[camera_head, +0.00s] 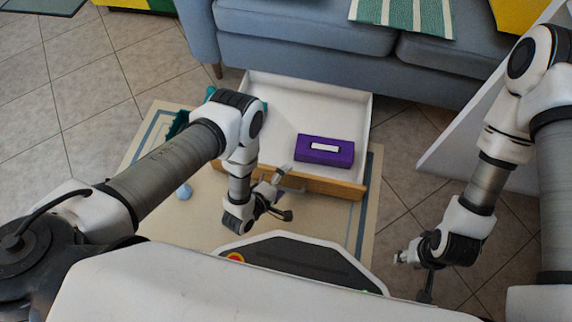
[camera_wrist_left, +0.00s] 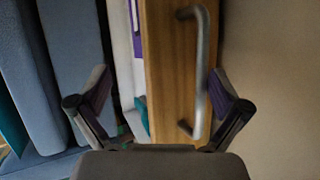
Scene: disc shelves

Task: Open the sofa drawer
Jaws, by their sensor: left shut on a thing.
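The sofa drawer (camera_head: 330,88) is pulled well out from under the blue sofa (camera_head: 300,35). It has a white inside and a wooden front (camera_head: 335,187), and a purple box (camera_head: 325,150) lies in it. My left gripper (camera_head: 277,190) is at the wooden front, near its middle, shut on the drawer. In the left wrist view the metal handle (camera_wrist_left: 203,75) runs upright on the wooden front between the fingers (camera_wrist_left: 160,97); the exact contact is hard to see. My right gripper (camera_head: 408,272) is open and empty over the floor at the right.
A beige rug (camera_head: 150,150) with a blue border lies under the drawer. A teal object (camera_head: 178,125) is partly hidden behind my left arm. A white slanted panel (camera_head: 465,130) stands at the right. Tiled floor is clear at the left.

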